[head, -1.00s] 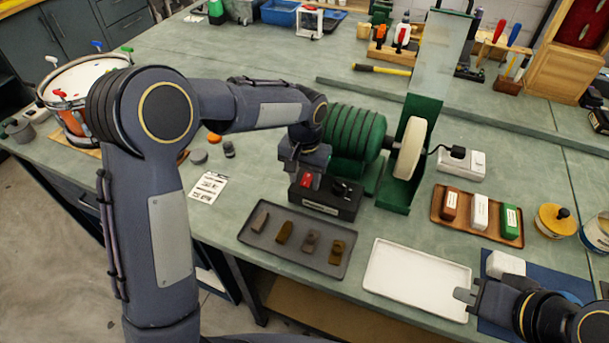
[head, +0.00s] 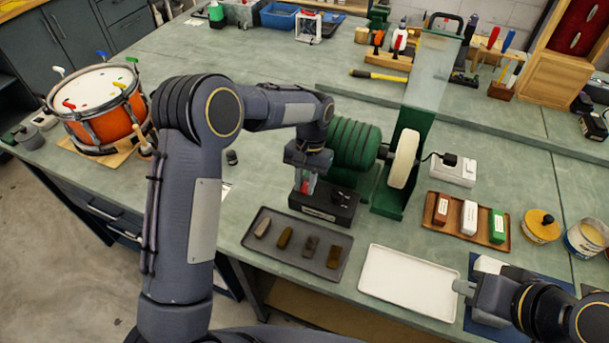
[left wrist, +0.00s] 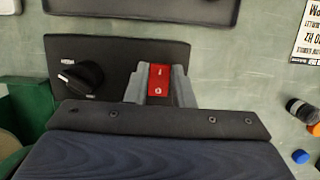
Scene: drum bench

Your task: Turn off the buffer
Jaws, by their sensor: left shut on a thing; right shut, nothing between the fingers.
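The green buffer (head: 352,146) stands on the bench with its pale wheel (head: 404,160) on the right. Its black control box (head: 322,206) sits in front. The red rocker switch (left wrist: 159,80) on the box is marked with a line and a circle. My left gripper (head: 307,181) is down at the box, shut on the red switch; in the left wrist view its grey fingers (left wrist: 157,75) stand on both sides of it. A black knob (left wrist: 80,77) is beside the switch. My right gripper (head: 462,287) is shut and empty near the white tray.
A grey tray of small bars (head: 262,258) lies in front of the control box. A white tray (head: 410,305) and a wooden tray of coloured blocks (head: 437,219) lie to the right. An orange drum (head: 112,127) stands at left.

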